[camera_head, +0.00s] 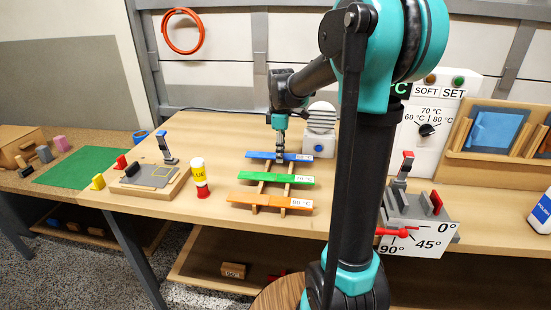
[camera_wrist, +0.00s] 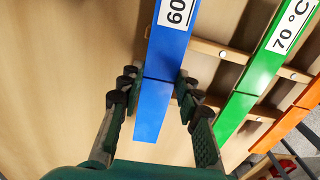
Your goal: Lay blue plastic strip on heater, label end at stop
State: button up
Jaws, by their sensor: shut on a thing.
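The blue strip (camera_head: 293,157) lies level at the back of a wooden rack; I cannot tell whether it still touches the rails. Its white 60 °C label is at the right end in the head view, and the label shows at the top of the wrist view (camera_wrist: 175,15). My gripper (camera_head: 280,153) comes down from above and is shut across the strip's width. Its fingers (camera_wrist: 158,82) stand on both sides of the strip in the wrist view. A grey plate on a wooden base (camera_head: 150,175), possibly the heater, stands left, with a grey-and-blue lever behind it.
A green strip (camera_head: 262,177) marked 70 °C and an orange strip (camera_head: 262,201) lie on the rack in front. A control box with a dial (camera_head: 428,130) and an angle fixture (camera_head: 415,215) are at right.

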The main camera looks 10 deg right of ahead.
jog(key=shift+r, duration=1.6)
jog(key=shift+r, duration=1.75)
